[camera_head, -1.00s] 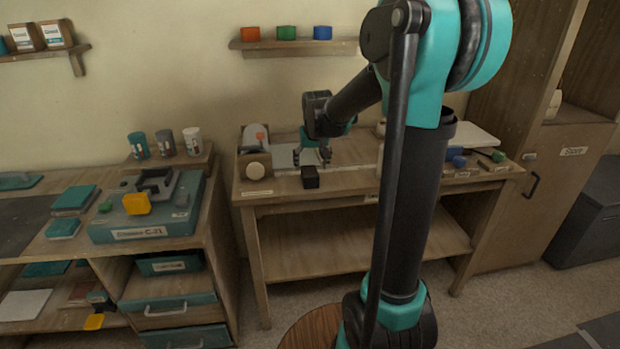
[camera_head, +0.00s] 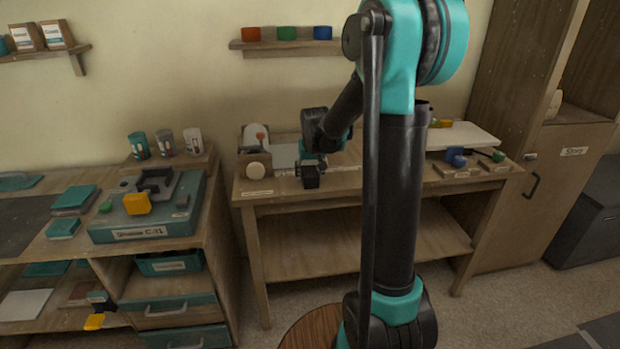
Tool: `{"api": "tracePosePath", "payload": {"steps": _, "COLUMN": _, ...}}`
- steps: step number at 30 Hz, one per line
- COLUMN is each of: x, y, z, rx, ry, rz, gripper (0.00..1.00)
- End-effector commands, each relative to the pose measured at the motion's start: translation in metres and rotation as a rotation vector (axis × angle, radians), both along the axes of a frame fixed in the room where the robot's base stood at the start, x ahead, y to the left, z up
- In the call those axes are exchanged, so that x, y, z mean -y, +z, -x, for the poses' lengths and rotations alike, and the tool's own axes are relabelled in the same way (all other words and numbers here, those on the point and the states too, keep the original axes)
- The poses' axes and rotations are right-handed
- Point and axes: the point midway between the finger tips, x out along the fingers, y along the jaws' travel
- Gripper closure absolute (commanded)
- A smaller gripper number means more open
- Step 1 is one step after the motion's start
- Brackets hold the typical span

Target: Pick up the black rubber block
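The black rubber block (camera_head: 311,181) is a small dark cube on the wooden workbench (camera_head: 345,183), near its front edge left of the middle. My gripper (camera_head: 310,167) is down at the block, with its teal and black parts just above and behind it. A dark finger shows at the block's left side. The block hides part of the fingers, and the gripper is small and dark here. I cannot tell whether the fingers touch the block or have closed on it.
Blue pieces (camera_head: 455,157) and a white board (camera_head: 465,136) lie on the bench's right. My arm hides part of the bench.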

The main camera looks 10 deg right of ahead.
Motion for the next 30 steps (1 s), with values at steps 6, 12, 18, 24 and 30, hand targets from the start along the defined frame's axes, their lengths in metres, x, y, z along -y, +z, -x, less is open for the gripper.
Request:
{"api": "tracePosePath", "payload": {"steps": 6, "x": 0.0, "y": 0.0, "z": 0.0, "rx": 0.0, "ry": 0.0, "rz": 0.0, "gripper": 0.76}}
{"api": "tracePosePath", "payload": {"steps": 12, "x": 0.0, "y": 0.0, "z": 0.0, "rx": 0.0, "ry": 0.0, "rz": 0.0, "gripper": 0.89}}
{"api": "tracePosePath", "payload": {"steps": 18, "x": 0.0, "y": 0.002, "z": 0.0, "rx": 0.0, "ry": 0.0, "rz": 0.0, "gripper": 0.89}}
{"api": "tracePosePath", "payload": {"steps": 24, "x": 0.0, "y": 0.016, "z": 0.0, "rx": 0.0, "ry": 0.0, "rz": 0.0, "gripper": 0.89}}
{"api": "tracePosePath", "payload": {"steps": 30, "x": 0.0, "y": 0.055, "z": 0.001, "rx": 0.0, "ry": 0.0, "rz": 0.0, "gripper": 0.89}}
